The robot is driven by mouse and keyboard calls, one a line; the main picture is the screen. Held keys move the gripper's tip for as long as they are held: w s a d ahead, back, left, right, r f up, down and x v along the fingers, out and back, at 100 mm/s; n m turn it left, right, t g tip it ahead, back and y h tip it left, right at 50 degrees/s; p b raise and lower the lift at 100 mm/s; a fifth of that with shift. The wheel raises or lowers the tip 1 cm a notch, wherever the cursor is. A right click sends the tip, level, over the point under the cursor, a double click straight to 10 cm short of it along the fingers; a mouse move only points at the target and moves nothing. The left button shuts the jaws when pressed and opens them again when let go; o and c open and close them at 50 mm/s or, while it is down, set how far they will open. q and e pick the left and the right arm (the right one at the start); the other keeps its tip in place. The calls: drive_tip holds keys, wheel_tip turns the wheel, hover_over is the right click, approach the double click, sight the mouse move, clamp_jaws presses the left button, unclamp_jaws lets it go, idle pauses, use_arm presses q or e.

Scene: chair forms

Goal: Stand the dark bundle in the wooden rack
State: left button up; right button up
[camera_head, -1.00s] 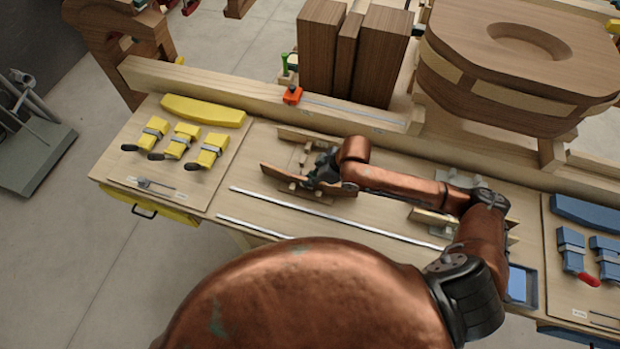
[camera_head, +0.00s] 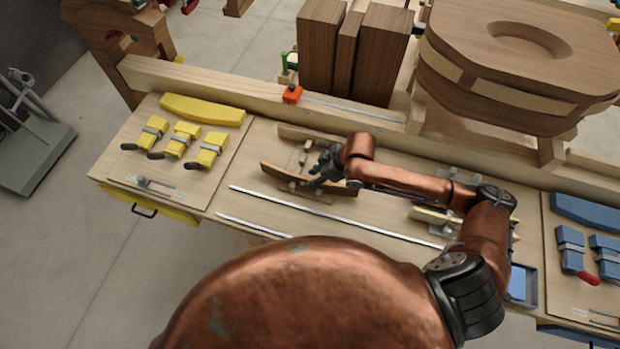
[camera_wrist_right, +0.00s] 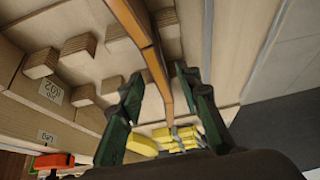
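A thin, long dark brown strip, apparently the dark bundle (camera_head: 338,192), stands on edge on the bench at the front of a group of pale wooden blocks, which may be the rack (camera_head: 299,158). In the right wrist view the strip (camera_wrist_right: 148,50) runs down between the two green fingers of my right gripper (camera_wrist_right: 160,105), with a visible gap on each side. The fingers are apart. In the head view my right gripper (camera_head: 325,168) is low over the strip, its tips partly hidden. My left gripper is not in view.
A board with yellow clamps (camera_head: 183,145) lies to the left, and one with blue clamps (camera_head: 590,250) to the right. A long pale beam (camera_head: 225,95) with an orange stop (camera_head: 292,94) runs behind. Metal rails (camera_head: 330,217) cross the front. A dark wooden seat (camera_head: 520,60) stands behind right.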

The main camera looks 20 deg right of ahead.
drive_tip(key=v, duration=1)
